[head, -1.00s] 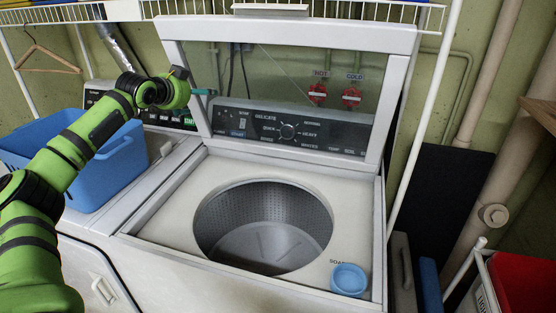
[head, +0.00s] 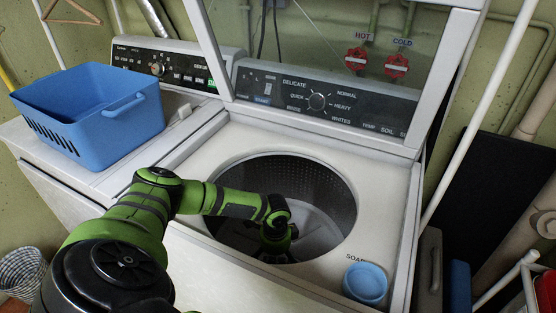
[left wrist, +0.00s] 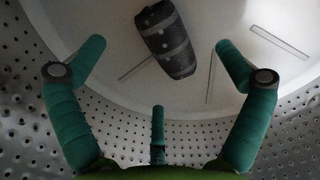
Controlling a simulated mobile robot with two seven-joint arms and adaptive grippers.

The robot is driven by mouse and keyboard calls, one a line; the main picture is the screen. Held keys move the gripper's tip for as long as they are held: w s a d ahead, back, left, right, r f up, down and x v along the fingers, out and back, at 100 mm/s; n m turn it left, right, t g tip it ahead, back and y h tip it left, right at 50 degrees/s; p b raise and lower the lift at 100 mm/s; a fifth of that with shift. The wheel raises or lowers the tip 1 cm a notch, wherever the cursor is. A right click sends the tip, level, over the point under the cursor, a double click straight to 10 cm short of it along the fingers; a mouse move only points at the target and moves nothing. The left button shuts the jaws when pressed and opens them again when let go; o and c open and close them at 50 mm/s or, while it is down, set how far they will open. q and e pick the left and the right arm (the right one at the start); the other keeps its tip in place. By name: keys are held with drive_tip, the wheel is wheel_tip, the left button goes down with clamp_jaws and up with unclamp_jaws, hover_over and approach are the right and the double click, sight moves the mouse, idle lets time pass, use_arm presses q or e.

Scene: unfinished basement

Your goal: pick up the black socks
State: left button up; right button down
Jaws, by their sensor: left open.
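The black socks (left wrist: 166,38) appear in the left wrist view as a dark rolled bundle with paler bands and spots. They lie on the pale bottom of the washer drum (head: 330,190), beyond my fingertips and near the top of the picture. My left gripper (left wrist: 160,75) is open and empty, its green fingers spread on either side of the bundle, apart from it. In the head view my left arm reaches down into the drum, and the gripper (head: 275,245) is partly hidden there. The socks cannot be made out in the head view. My right gripper is not in view.
The perforated drum wall (left wrist: 290,120) surrounds my left gripper. The washer lid (head: 325,45) stands open behind. A blue basket (head: 125,125) sits on the machine at the left, and a blue soap cup (head: 366,283) is at the washer's front right.

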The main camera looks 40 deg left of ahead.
use_arm(q)
wheel_tip(320, 180, down, 4)
drive_tip(key=shift+w+f, duration=0.1)
drive_tip(key=shift+w, duration=0.05)
drive_tip(key=c, duration=1.2)
drive_tip(key=shift+o, duration=0.2)
drive_tip(key=shift+r, duration=0.2)
